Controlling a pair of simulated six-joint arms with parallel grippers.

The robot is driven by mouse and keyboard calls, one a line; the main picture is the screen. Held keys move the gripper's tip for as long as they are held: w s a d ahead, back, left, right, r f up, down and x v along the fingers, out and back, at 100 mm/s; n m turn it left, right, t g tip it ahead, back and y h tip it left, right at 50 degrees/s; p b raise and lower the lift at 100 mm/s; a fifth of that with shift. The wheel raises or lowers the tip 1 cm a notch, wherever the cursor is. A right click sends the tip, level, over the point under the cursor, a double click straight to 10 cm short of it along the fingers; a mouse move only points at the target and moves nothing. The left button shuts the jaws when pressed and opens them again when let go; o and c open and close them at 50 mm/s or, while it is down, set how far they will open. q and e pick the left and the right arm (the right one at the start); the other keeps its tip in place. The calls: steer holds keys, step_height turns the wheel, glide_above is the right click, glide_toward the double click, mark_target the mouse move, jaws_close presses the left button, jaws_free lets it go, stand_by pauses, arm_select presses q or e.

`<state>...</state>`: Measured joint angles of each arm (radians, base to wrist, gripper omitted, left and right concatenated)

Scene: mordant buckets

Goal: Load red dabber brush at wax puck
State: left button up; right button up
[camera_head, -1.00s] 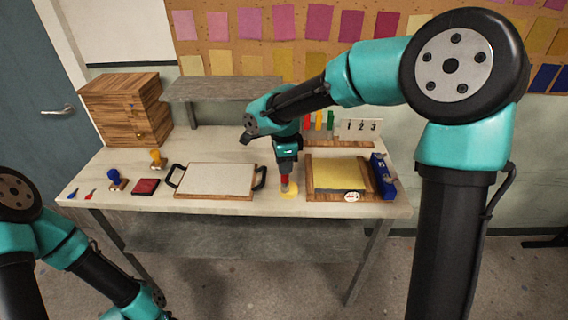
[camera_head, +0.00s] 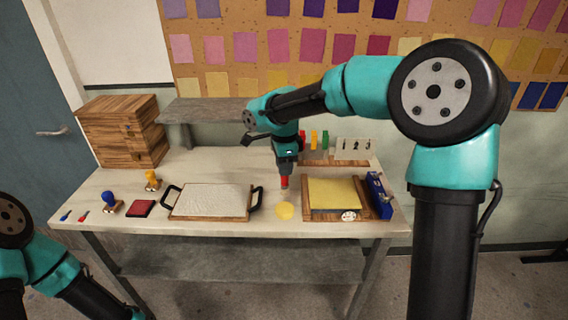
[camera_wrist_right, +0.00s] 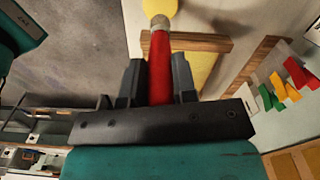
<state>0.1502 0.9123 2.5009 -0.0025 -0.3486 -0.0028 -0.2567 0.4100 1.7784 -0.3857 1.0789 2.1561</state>
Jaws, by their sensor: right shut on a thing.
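The red dabber brush (camera_head: 284,181) hangs below my right gripper (camera_head: 285,172), which is shut on it. In the right wrist view the red handle (camera_wrist_right: 160,65) stands between the two fingers, with a pale tip (camera_wrist_right: 160,22) at its far end. The wax puck (camera_head: 285,211) is a flat yellow disc on the table, between the white-covered tray and the yellow-covered board. The brush tip is above the puck and looks apart from it. The puck's yellow (camera_wrist_right: 158,7) shows at the top edge of the wrist view. My left gripper is out of view.
A tray with black handles (camera_head: 256,200) lies left of the puck. A wooden board with a yellow sheet (camera_head: 334,193) and a blue box (camera_head: 379,194) are right. Stamps (camera_head: 110,204), a red pad (camera_head: 140,208) and wooden drawers (camera_head: 120,135) stand left. Coloured tags (camera_head: 314,139) are behind.

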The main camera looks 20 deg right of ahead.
mark_target(284, 182)
steer(key=shift+f, duration=2.6)
steer(key=shift+f, duration=0.6)
stand_by(0.5)
steer(key=shift+r, duration=0.1)
steer(key=shift+r, duration=3.5)
steer(key=n, duration=0.4)
steer(key=shift+s+a+r+n, duration=0.1)
steer(key=shift+s+a+n, duration=0.05)
steer(key=shift+n, duration=0.15)
steer(key=n, duration=0.5)
steer(key=shift+s+a+r, duration=0.1)
steer(key=shift+s+a, duration=0.05)
steer(key=shift+s, duration=0.05)
steer(key=n, duration=0.9)
steer(key=shift+s+a+r+n, duration=0.25)
steer(key=shift+s+a+n, duration=0.05)
steer(key=shift+n, duration=0.1)
